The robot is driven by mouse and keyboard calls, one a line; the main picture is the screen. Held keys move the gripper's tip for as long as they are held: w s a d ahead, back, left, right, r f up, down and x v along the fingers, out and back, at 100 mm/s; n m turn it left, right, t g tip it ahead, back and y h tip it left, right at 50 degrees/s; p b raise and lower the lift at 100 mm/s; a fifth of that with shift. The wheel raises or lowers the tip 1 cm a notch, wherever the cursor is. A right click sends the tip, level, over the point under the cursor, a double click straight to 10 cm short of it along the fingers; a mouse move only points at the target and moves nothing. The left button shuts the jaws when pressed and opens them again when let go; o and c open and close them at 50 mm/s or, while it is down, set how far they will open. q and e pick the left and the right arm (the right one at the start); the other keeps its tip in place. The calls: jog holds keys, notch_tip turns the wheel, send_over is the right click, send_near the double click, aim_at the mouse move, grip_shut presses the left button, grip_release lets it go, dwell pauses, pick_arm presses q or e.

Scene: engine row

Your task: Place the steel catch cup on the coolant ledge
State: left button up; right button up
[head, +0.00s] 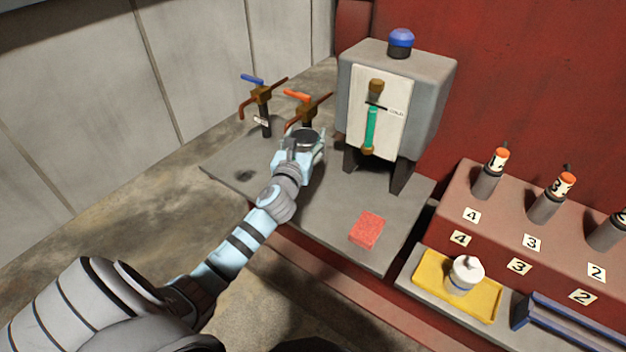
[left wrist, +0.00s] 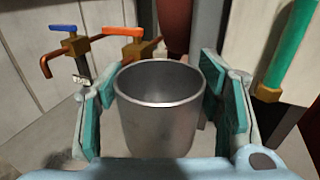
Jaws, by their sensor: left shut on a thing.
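The steel catch cup (head: 304,138) is held by my left gripper (head: 300,152) over the grey coolant ledge (head: 312,226), just in front of the orange-handled tap (head: 305,112). In the left wrist view the cup (left wrist: 160,112) is upright and looks empty, with the teal finger pads of my left gripper (left wrist: 160,100) on both sides of it. I cannot tell whether its base touches the ledge. My right gripper is not in view.
A blue-handled tap (head: 261,95) stands to the left. A grey tank (head: 398,95) with a green sight tube stands on legs to the right. A red sponge (head: 367,230) lies near the ledge's front. A yellow tray (head: 432,278) holds a white pot (head: 465,274).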

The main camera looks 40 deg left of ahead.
pick_arm(q)
jog(key=f+b, duration=0.3)
jog(key=f, duration=0.2)
jog(key=f+b, duration=0.3)
jog(key=f, duration=0.2)
jog(key=f+b, duration=0.3)
jog(key=f, duration=0.3)
jog(key=shift+s+b, duration=0.4)
jog(key=shift+s+f, duration=0.1)
jog(key=shift+f, duration=0.05)
jog(key=shift+r, duration=0.25)
jog(key=shift+f, duration=0.1)
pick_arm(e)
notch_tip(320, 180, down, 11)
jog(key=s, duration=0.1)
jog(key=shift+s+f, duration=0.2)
pick_arm(q)
jog(key=o, duration=0.9)
jog(key=shift+f, duration=0.1)
jog(key=o, duration=0.4)
jog(key=shift+d, duration=0.1)
